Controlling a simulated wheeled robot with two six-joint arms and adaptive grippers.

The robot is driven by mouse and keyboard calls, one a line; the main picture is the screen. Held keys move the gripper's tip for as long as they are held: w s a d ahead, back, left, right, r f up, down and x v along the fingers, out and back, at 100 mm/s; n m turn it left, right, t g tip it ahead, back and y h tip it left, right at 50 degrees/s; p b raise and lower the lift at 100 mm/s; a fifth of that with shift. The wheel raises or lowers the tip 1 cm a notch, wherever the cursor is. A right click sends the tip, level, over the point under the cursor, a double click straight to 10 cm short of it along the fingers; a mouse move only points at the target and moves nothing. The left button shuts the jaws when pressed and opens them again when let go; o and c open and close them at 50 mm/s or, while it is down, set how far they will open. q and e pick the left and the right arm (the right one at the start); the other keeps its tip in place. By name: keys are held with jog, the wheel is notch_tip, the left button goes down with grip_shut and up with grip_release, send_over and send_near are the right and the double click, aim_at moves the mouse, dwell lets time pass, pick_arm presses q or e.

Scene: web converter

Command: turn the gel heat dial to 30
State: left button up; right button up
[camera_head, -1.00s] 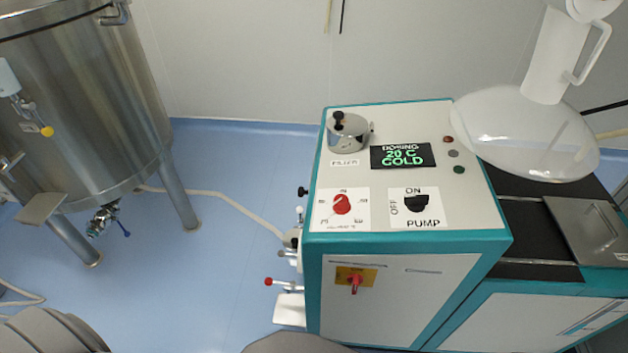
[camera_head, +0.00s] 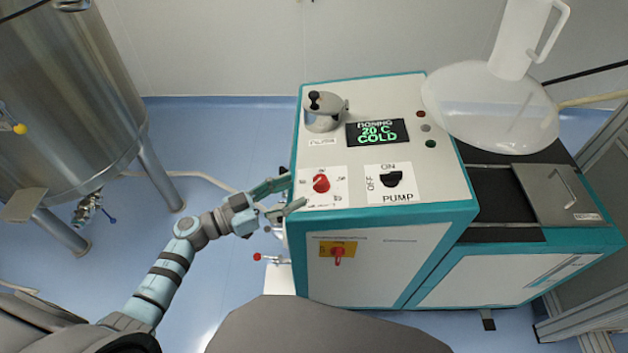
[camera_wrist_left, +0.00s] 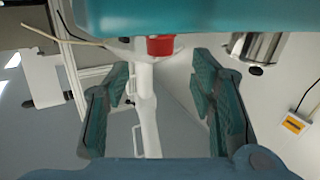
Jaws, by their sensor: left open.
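The gel heat dial (camera_head: 321,183) is a red knob on a white marked plate on the machine's sloped top. Its small scale marks are too blurred to read. The display (camera_head: 377,132) above it reads "DOSING 20 C COLD". My left gripper (camera_head: 294,193) is open at the left edge of the panel, its fingers pointing right toward the dial, which looks a little apart from them. In the left wrist view, my open fingers (camera_wrist_left: 162,88) frame a gap, with the red dial (camera_wrist_left: 160,45) above it. My right gripper is not in view.
The black pump switch (camera_head: 392,180) is right of the dial. A steel filler pot (camera_head: 323,112) stands behind it. A red switch on a yellow plate (camera_head: 338,254) is on the front. A red-tipped lever (camera_head: 258,257) sticks out left. A steel tank (camera_head: 60,100) stands left.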

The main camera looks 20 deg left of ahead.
aim_at(315, 181)
pick_arm(q)
jog(key=x, duration=0.7)
jog(key=shift+f, duration=0.1)
jog(key=c, duration=1.2)
jog(key=shift+b, duration=0.3)
